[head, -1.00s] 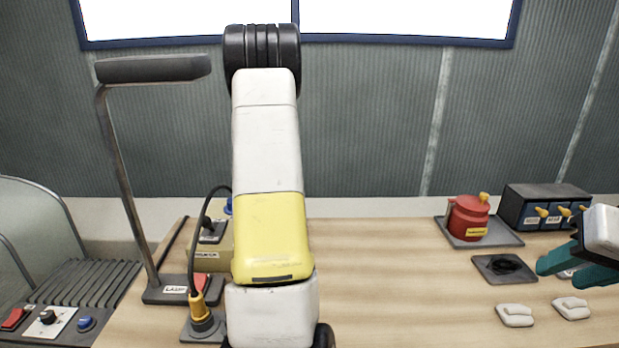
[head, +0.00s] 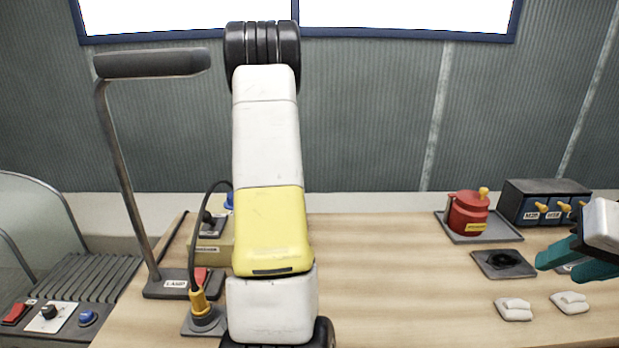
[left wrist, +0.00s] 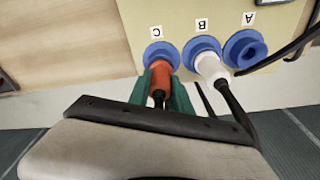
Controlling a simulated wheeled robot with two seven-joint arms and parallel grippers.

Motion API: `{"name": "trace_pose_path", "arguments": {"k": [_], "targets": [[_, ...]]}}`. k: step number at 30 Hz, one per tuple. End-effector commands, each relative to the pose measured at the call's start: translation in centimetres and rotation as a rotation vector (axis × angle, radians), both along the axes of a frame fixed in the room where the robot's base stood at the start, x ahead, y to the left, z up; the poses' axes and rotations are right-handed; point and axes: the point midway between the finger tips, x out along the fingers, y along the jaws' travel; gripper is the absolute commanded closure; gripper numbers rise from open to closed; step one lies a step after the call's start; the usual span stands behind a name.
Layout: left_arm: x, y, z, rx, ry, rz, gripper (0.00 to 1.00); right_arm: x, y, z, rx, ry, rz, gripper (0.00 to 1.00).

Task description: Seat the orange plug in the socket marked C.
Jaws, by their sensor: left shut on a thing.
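In the left wrist view, the orange plug (left wrist: 160,76) is between the teal fingers of my left gripper (left wrist: 163,82), which is shut on it. The plug's front end is at the blue socket marked C (left wrist: 160,54), in line with it; how deep it sits cannot be told. A dark cable leaves the plug's back end. In the head view my left arm hides the left gripper, plug and socket C. My right gripper (head: 572,264) is at the right edge, its teal fingers apart and empty, above the table.
A white plug (left wrist: 212,68) sits at socket B (left wrist: 202,50), beside C; socket A (left wrist: 244,49) is empty. A lamp stand (head: 125,170) and a yellow plug with cable (head: 200,301) are left of my arm. A red kettle-like pot (head: 468,213) stands right. The middle table is clear.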

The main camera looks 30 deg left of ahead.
Motion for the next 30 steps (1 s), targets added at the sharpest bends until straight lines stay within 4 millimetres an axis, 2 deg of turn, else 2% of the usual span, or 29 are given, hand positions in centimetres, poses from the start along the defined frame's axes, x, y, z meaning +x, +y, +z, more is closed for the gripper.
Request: {"name": "trace_pose_path", "arguments": {"k": [17,18,21,30], "targets": [[-0.01,-0.01,-0.62,0.000,0.000,0.000,1.00,0.00,0.00,0.00,0.000,0.000,0.000,0.64],[-0.01,0.00,-0.62,0.000,0.000,0.000,0.67,0.00,0.00,0.00,0.000,0.000,0.000,0.64],[-0.01,0.00,-0.62,0.000,0.000,0.000,0.50,0.00,0.00,0.00,0.000,0.000,0.000,0.64],[-0.03,0.00,-0.53,0.000,0.000,0.000,0.50,0.00,0.00,0.00,0.000,0.000,0.000,0.64]]}}
